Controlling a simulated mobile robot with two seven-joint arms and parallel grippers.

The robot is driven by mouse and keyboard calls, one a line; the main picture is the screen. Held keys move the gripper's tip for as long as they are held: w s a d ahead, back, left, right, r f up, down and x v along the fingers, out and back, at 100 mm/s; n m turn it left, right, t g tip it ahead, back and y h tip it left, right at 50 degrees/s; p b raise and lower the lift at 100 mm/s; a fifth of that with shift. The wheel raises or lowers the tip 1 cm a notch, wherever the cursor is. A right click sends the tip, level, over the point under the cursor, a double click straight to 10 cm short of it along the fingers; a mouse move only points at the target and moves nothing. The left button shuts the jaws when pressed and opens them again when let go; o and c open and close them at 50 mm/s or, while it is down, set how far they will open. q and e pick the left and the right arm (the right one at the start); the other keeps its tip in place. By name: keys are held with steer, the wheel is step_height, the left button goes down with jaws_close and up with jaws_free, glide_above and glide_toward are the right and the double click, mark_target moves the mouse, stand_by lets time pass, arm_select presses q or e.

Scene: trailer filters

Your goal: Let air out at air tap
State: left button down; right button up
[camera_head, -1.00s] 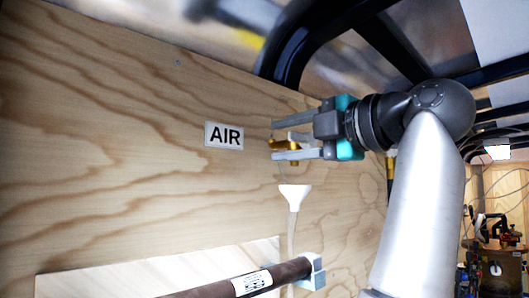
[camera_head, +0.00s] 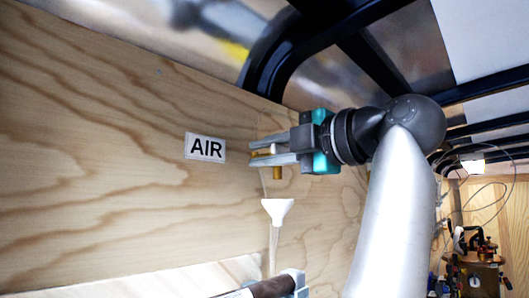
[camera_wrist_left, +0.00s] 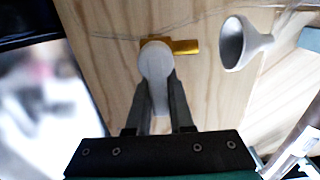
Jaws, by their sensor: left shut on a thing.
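The air tap is a brass body (camera_head: 277,172) with a white handle (camera_head: 275,149), on the plywood wall beside the AIR label (camera_head: 205,147). My left gripper (camera_head: 262,150) is at the tap, its two grey fingers pointing left. In the left wrist view the white handle (camera_wrist_left: 155,60) lies between the fingertips and the brass body (camera_wrist_left: 185,46) extends to the right. The gripper is shut on the handle. The fingers hide part of the tap in the head view. My right gripper is not in view.
A white funnel (camera_head: 278,211) with a clear tube hangs just below the tap; it also shows in the left wrist view (camera_wrist_left: 245,42). A brown pipe (camera_head: 272,288) sits lower down. A black frame bar (camera_head: 265,65) curves above the gripper.

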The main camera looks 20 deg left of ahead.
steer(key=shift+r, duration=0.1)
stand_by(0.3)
arm_select(q)
steer(key=shift+f+n+p, duration=0.25)
steer(key=shift+n, duration=0.45)
steer(key=shift+f+n+p, duration=0.2)
steer(key=shift+n, duration=0.5)
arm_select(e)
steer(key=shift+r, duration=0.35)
arm_select(q)
steer(key=c, duration=0.8)
jaws_free()
steer(key=shift+w, duration=0.1)
